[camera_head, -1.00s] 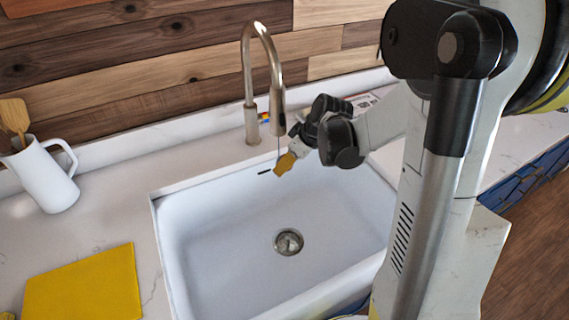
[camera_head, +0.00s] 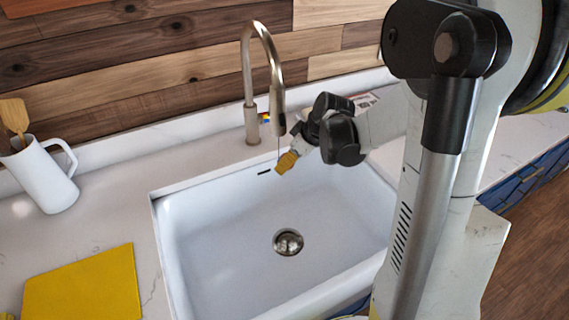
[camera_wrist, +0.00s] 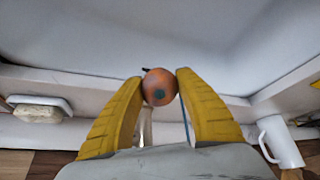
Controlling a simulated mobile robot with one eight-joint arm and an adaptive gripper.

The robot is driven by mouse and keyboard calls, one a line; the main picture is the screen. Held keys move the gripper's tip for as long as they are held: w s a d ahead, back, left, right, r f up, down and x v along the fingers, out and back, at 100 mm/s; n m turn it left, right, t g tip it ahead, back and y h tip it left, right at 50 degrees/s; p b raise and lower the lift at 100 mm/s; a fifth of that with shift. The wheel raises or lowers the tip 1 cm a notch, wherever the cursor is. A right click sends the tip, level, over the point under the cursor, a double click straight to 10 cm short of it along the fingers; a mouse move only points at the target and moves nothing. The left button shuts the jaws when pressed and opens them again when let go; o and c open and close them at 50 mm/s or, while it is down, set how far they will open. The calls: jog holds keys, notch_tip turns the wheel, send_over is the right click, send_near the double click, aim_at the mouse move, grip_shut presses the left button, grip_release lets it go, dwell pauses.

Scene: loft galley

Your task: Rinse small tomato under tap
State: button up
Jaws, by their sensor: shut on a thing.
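The small tomato (camera_wrist: 160,86) is orange-red with a dark greenish spot and shows in the wrist view. My gripper (camera_wrist: 159,88) is shut on it, with a yellow finger on each side. In the head view my gripper (camera_head: 287,161) is over the back of the sink, just right of the tap spout; the tomato cannot be made out there. The metal tap (camera_head: 248,85) arches over the back edge of the sink. A thin bluish line of water (camera_head: 278,150) hangs below the spout, close beside my gripper's fingers.
The white sink (camera_head: 225,240) is empty, with a round drain (camera_head: 288,242) in its floor. A white jug (camera_head: 43,178) with wooden utensils stands at left. A yellow board (camera_head: 84,286) lies on the counter at front left. A sponge in a dish (camera_wrist: 38,112) shows in the wrist view.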

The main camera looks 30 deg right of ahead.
jog(key=shift+s+a, duration=0.25)
jog(key=shift+a, duration=0.2)
jog(key=shift+s+d, duration=0.1)
jog(key=s+d, duration=0.3)
jog(key=s, duration=0.4)
jog(key=shift+d, duration=0.35)
dwell(1.1)
jog(key=s+d+r+p, duration=0.2)
jog(key=s+r+p, duration=0.1)
jog(key=s+r, duration=0.1)
jog(key=shift+d, duration=0.2)
